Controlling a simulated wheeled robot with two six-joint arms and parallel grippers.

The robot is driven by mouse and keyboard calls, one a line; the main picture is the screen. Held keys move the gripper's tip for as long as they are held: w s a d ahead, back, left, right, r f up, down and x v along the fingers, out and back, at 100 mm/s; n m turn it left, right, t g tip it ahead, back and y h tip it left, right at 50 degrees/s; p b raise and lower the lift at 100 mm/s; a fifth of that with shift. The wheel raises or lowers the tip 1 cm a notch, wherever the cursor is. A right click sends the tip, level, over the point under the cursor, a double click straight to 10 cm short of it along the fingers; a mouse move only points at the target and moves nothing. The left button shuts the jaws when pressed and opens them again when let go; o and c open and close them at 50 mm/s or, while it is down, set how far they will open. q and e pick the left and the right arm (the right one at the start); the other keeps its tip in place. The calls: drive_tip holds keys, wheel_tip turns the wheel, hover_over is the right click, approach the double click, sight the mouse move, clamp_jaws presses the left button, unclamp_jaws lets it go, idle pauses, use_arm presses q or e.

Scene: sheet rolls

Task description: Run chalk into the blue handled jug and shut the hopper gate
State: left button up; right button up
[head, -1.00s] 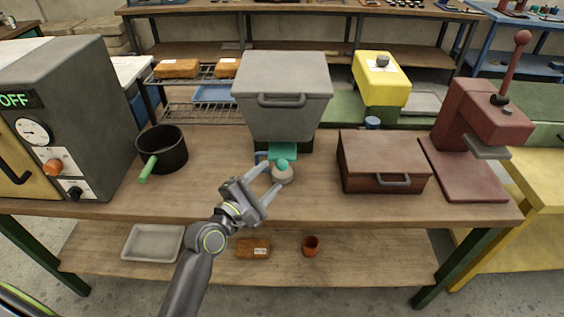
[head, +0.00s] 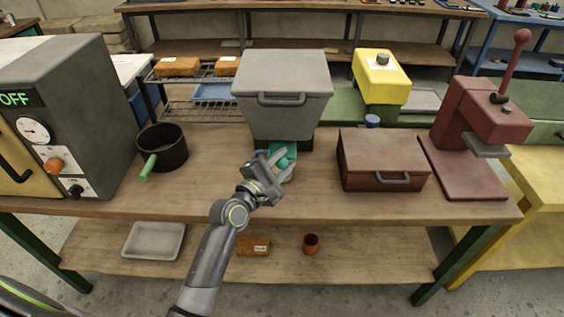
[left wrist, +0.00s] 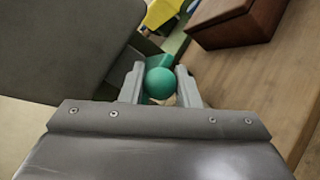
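The grey hopper (head: 285,92) stands at the back middle of the bench. Its teal gate (head: 290,149) sticks out below the front, with a round teal knob (head: 283,163). The knob also shows in the left wrist view (left wrist: 160,83). My left gripper (head: 287,162) is open at the gate, one finger on each side of the knob; I cannot tell whether they touch it. The jug, under the gate, is mostly hidden by my gripper; a bit of its blue handle (head: 261,154) shows at the left. Its chalk level is not visible. My right gripper is not in view.
A dark pot (head: 163,146) with a green handle stands left of the hopper, beside a grey oven (head: 85,115). A brown box (head: 383,160) and a red press (head: 478,125) stand at the right. The bench front is clear.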

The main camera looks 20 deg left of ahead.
use_arm(q)
clamp_jaws()
drive_tip(key=shift+w+a+r+p, duration=0.15)
drive_tip(key=shift+w+p, duration=0.15)
drive_tip(key=shift+w, duration=0.15)
drive_tip(key=shift+w+a, duration=0.15)
drive_tip(key=shift+w, duration=0.3)
drive_tip(key=o, duration=0.6)
unclamp_jaws()
drive_tip(key=shift+f, duration=0.2)
drive_tip(key=shift+s, duration=0.1)
drive_tip(key=b+v, duration=0.1)
drive_tip(key=v, duration=1.6)
drive_tip(key=shift+s, duration=0.15)
